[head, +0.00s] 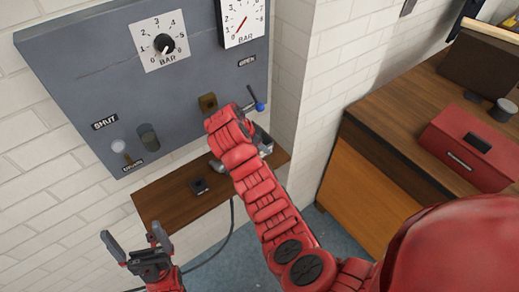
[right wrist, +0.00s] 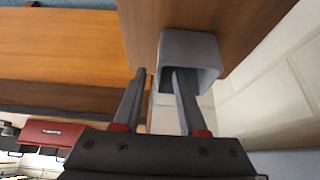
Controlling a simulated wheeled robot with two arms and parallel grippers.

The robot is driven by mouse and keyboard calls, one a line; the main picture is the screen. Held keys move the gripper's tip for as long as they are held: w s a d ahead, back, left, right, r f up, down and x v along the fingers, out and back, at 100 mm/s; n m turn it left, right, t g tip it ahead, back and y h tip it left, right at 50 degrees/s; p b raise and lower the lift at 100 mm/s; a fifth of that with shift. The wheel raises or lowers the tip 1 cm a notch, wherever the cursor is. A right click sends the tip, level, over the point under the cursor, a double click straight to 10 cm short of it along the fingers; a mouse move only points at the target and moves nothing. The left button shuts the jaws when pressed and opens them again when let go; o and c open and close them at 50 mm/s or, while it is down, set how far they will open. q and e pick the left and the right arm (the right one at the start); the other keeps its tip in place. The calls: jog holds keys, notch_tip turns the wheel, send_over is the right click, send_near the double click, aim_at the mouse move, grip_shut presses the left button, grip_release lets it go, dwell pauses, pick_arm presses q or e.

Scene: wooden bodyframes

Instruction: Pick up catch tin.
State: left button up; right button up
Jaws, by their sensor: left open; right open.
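The catch tin (right wrist: 204,46) is a grey, open-mouthed box on brown wood in the right wrist view. My right gripper (right wrist: 158,72) is open at it. One finger overlaps the tin's open mouth and the other is outside its left side, so the near wall appears to lie between them. I cannot tell whether either finger touches it. In the head view my red right arm hides most of that gripper and the tin; only grey parts show at the small shelf's right end. My left gripper (head: 131,235) is open and empty, low at the left.
The small wooden shelf (head: 165,212) juts from the white brick wall below a grey panel (head: 95,75) with gauges, a blue-tipped lever (head: 257,103) and a knob. A wooden workbench with a red box (head: 466,150) stands at right. Open floor lies between.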

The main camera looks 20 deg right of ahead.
aim_at(266, 156)
jog(key=p+x, duration=0.2)
jog(key=x, duration=0.1)
jog(key=shift+d, duration=0.15)
jog(key=shift+f, duration=0.3)
jog(key=shift+c, duration=0.2)
grip_shut()
dwell(0.8)
